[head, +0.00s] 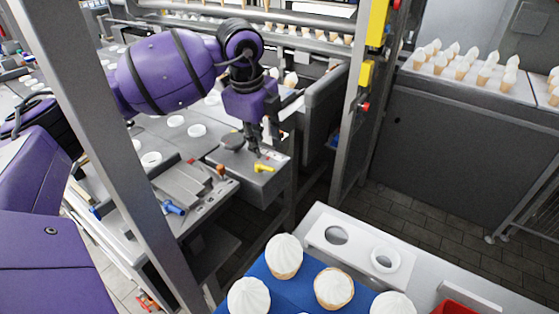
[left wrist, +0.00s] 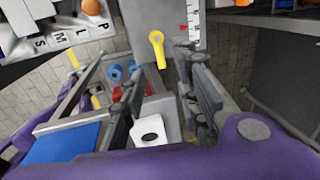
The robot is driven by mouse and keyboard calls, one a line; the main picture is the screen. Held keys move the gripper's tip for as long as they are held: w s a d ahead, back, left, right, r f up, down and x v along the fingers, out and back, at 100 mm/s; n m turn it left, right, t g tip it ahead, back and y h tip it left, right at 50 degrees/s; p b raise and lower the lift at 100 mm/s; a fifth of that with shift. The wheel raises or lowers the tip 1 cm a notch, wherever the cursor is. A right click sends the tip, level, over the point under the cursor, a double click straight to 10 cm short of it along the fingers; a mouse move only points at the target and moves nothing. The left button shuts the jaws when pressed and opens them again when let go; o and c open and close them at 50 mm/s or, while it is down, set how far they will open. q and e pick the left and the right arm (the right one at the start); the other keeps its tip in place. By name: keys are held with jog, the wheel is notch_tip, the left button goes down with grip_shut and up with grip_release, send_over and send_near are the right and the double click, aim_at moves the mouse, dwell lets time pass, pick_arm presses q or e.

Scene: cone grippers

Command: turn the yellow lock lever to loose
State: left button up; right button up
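The yellow lock lever (head: 264,168) sits on top of a grey box near the middle of the head view, its arm pointing right. In the left wrist view the lever (left wrist: 158,50) has its round hub at the top and its arm pointing down. My left gripper (head: 254,145) is just above and behind the lever in the head view. In the left wrist view its fingers (left wrist: 160,78) are spread, with the lever seen between them and nothing held. I cannot tell whether a finger touches the lever. My right gripper is not in view.
A grey panel with an orange knob (head: 221,170) and a blue handle (head: 173,207) lies left of the box. A metal post (head: 352,115) stands to the right. A blue tray of cones (head: 310,302) and a white holder plate (head: 340,215) are in front.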

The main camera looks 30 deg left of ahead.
aim_at(266, 167)
pick_arm(q)
jog(key=shift+w+f, duration=0.25)
jog(key=shift+f, duration=1)
jog(key=shift+w+f, duration=0.25)
jog(key=shift+f, duration=1.05)
jog(key=shift+w+f, duration=0.25)
jog(key=shift+f, duration=1)
grip_shut()
